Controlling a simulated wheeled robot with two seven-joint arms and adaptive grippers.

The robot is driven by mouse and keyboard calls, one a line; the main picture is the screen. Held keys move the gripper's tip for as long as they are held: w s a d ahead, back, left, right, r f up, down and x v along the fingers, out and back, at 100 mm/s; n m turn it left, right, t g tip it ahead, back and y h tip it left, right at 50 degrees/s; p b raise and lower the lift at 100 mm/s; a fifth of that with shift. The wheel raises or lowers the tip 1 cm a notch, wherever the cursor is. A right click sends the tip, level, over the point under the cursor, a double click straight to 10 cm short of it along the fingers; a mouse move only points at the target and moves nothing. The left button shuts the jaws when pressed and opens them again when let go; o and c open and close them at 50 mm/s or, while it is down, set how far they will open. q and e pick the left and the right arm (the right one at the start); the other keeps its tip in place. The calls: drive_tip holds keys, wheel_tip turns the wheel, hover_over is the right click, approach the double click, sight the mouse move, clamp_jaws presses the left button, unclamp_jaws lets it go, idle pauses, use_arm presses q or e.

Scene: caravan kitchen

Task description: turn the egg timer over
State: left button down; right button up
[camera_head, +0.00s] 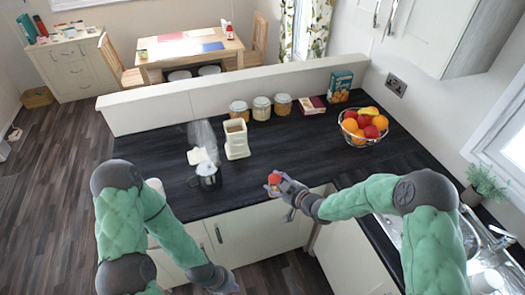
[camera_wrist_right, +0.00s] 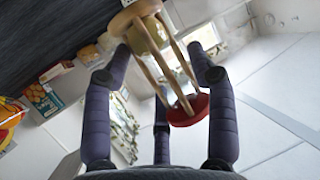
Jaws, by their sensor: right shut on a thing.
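The egg timer (camera_head: 274,179) has a red end that faces up in the head view, over the counter's front edge. The right wrist view shows its red disc (camera_wrist_right: 188,110), a pale wooden disc at the other end and wooden posts around the glass. My right gripper (camera_head: 279,185) is shut on the timer around its middle, and its fingers also show in the wrist view (camera_wrist_right: 163,65). The timer's lower part is mostly hidden in the head view. My left gripper (camera_head: 228,287) hangs low in front of the cabinets at the bottom edge; its fingers are too unclear to read.
The dark counter (camera_head: 290,150) is clear behind the timer. A metal jug (camera_head: 208,176) and a cream kitchen appliance (camera_head: 236,140) stand to the left. A fruit bowl (camera_head: 363,127) stands at the right, several jars (camera_head: 262,108) along the back. The sink (camera_head: 470,250) is at far right.

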drive_tip(key=w+a+r+m+y+b, duration=0.1)
drive_tip(key=m+y+b, duration=0.3)
drive_tip(key=m+b, duration=0.6)
drive_tip(key=w+a+r+m+y+b, duration=0.1)
drive_tip(key=a+r+m+y+b, duration=0.2)
drive_tip(key=m+b, duration=0.7)
drive_tip(key=a+r+m+y+b, duration=0.2)
drive_tip(key=m+y+b, duration=0.3)
drive_tip(key=m+b, duration=0.6)
drive_tip(key=r+b, duration=0.1)
drive_tip(key=b, duration=0.4)
drive_tip(key=shift+w+b, duration=0.4)
idle(4.9)
